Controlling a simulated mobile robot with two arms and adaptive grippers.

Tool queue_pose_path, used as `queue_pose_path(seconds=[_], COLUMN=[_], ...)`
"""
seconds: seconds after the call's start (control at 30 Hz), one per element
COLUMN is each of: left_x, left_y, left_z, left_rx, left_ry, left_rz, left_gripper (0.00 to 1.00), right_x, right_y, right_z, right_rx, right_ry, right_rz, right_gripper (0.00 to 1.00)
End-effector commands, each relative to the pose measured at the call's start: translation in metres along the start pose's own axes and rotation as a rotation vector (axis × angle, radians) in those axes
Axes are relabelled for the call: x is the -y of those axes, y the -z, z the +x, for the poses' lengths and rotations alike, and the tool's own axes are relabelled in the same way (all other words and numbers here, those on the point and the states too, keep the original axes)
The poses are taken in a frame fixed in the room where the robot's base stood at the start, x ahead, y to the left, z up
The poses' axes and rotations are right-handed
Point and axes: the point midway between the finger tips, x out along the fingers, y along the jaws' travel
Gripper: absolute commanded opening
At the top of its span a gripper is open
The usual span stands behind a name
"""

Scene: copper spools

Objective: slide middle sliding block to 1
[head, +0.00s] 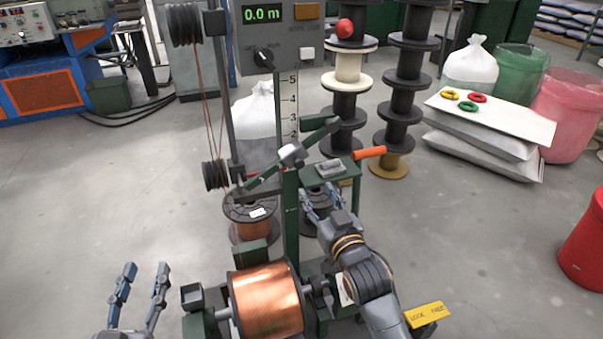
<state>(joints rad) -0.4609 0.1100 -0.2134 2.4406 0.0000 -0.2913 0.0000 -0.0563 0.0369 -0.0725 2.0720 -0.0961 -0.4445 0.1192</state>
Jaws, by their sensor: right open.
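My left gripper (146,268) is open and empty at the lower left, away from the stand.
A copper spool (266,302) lies in the machine at the front. An orange handle (369,153) sticks out right of the stand. Copper wire runs over black pulleys (214,175) on the left. Stacked black spools (343,108) stand behind.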

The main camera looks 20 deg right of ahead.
Motion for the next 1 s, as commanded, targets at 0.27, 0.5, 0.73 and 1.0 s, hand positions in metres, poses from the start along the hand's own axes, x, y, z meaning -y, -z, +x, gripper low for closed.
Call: queue_pose_path(seconds=[0.27,0.5,0.73,1.0], left_x=[-0.008,-0.012,-0.014,-0.015], left_y=[0.052,0.093,0.115,0.121], left_z=[-0.005,-0.025,-0.043,-0.048], left_rx=[-0.317,-0.576,-0.728,-0.764], left_ry=[-0.017,-0.029,-0.035,-0.036], left_rz=[-0.010,-0.021,-0.029,-0.031], left_gripper=[0.40,0.40,0.40,0.40], right_x=[0.001,0.001,0.001,0.001], right_y=[-0.002,-0.002,-0.002,-0.001], right_z=[0.052,0.089,0.108,0.112], right_rx=[-0.002,-0.001,0.001,0.001], right_ry=[0.001,0.001,0.001,0.001], right_rz=[0.001,0.001,0.001,0.001], right_gripper=[0.48,0.48,0.48,0.48])
